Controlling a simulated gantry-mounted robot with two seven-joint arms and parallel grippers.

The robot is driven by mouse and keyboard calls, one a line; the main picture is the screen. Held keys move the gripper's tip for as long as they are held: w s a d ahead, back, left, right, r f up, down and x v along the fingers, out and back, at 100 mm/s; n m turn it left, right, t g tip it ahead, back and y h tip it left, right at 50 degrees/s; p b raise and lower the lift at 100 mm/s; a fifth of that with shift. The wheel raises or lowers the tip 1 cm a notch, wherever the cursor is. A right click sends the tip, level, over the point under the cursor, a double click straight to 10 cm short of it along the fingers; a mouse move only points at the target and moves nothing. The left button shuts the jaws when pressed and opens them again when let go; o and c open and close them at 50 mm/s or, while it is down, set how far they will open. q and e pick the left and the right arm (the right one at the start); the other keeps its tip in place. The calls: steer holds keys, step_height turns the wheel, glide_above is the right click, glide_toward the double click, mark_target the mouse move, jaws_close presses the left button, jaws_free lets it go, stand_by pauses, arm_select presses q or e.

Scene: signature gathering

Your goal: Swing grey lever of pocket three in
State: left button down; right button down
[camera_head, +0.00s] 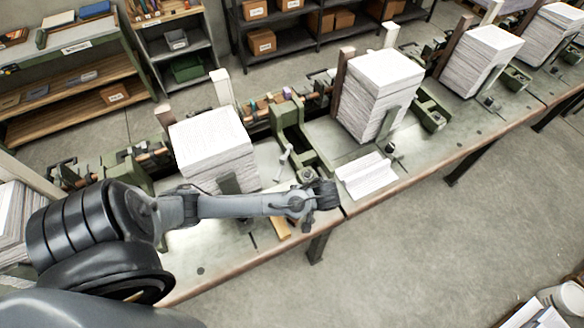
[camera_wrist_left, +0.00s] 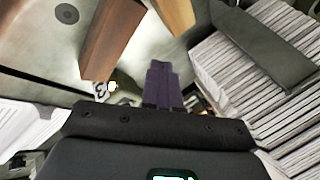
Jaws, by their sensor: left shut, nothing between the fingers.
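A light grey lever (camera_head: 284,158) stands tilted beside a green casting (camera_head: 296,135) on the bench, right of a tall paper stack (camera_head: 212,140). My left gripper (camera_head: 328,193) is shut and empty above the bench's front part, in front of and to the right of the lever, apart from it. In the left wrist view its dark fingers (camera_wrist_left: 163,88) are together. A dark "3" mark (camera_wrist_left: 100,91) shows there, beside a small pale round end (camera_wrist_left: 112,86); I cannot tell whether this is the lever. My right gripper is not in view.
Another tall paper stack (camera_head: 382,90) and a low pile of sheets (camera_head: 366,176) are to the right. A brown bar (camera_wrist_left: 112,42) and a sheet stack (camera_wrist_left: 245,90) flank the fingers in the left wrist view. The bench edge (camera_head: 400,190) is in front, with open floor beyond.

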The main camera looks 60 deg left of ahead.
mark_target(283, 160)
arm_select(q)
steer(key=w+a+r+t, duration=0.1)
steer(key=w+a+r, duration=0.1)
steer(key=w+r, duration=0.1)
steer(key=w+a+r+y+b, duration=0.1)
steer(key=w+a+r, duration=0.1)
steer(key=w+r, duration=0.2)
steer(key=shift+w+a+r+n+t, duration=0.15)
steer(key=shift+w+a+n+t, duration=0.2)
steer(key=shift+w, duration=0.9)
steer(key=p+x, duration=0.1)
steer(key=x, duration=0.8)
steer(key=shift+a+f+p, duration=0.15)
steer(key=shift+f+p, duration=0.05)
steer(key=shift+p, duration=0.15)
steer(key=shift+s+a+f+p, duration=0.15)
steer(key=shift+s+a+p, duration=0.85)
steer(key=shift+s+a, duration=0.5)
steer(key=shift+w+a, duration=0.1)
steer(key=shift+w, duration=0.05)
